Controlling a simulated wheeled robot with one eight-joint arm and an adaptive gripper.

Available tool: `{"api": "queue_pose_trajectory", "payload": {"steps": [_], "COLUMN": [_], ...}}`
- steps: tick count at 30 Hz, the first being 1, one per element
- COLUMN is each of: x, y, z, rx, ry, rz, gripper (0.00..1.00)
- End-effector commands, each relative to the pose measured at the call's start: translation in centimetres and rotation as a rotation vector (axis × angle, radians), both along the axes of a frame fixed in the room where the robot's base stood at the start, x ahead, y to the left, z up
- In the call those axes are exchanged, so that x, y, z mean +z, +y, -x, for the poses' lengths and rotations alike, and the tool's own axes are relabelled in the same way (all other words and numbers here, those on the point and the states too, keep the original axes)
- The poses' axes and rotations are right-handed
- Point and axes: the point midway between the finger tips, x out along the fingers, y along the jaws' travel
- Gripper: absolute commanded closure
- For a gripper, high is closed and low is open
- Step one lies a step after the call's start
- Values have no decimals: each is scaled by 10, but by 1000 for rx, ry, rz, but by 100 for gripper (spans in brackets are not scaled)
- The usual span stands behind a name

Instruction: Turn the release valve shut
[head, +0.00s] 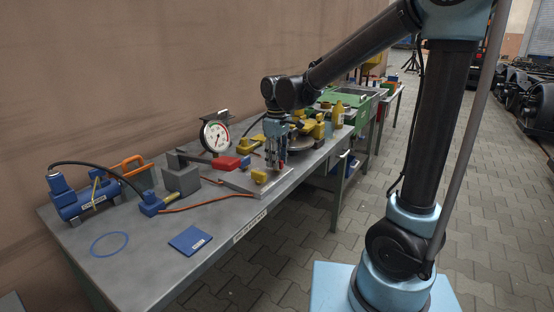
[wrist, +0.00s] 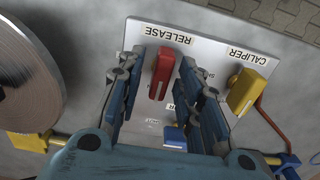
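The red release valve handle (wrist: 161,76) stands on a light plate (wrist: 210,52) beside the label RELEASE in the wrist view. My gripper (wrist: 163,62) is open, with one finger on each side of the red handle. Narrow gaps seem to show between handle and fingers; I cannot tell whether either touches. In the head view my gripper (head: 277,166) points down over the plate on the bench, and a small bit of red shows by its fingertips. A yellow handle (wrist: 246,92) labelled CALIPER stands to the right of the right finger. A blue part (wrist: 175,136) is partly hidden between the fingers.
A round metal disc (wrist: 28,75) lies close to the left of my gripper. A blue pump (head: 84,199) and hoses lie farther left.

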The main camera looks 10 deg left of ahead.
Motion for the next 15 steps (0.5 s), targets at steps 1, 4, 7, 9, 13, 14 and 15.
{"api": "queue_pose_trajectory", "payload": {"steps": [1,4,7,9,13,14,15], "x": [0,0,0,0,0,0,0], "y": [0,0,0,0,0,0,0], "z": [0,0,0,-1,-1,-1,-1], "rx": [0,0,0,-1,-14,-20,-29], "ry": [0,0,-1,-1,-2,-2,-2], "rz": [0,0,0,0,1,1,1], "gripper": [83,100,100,100,100,100,100]}}
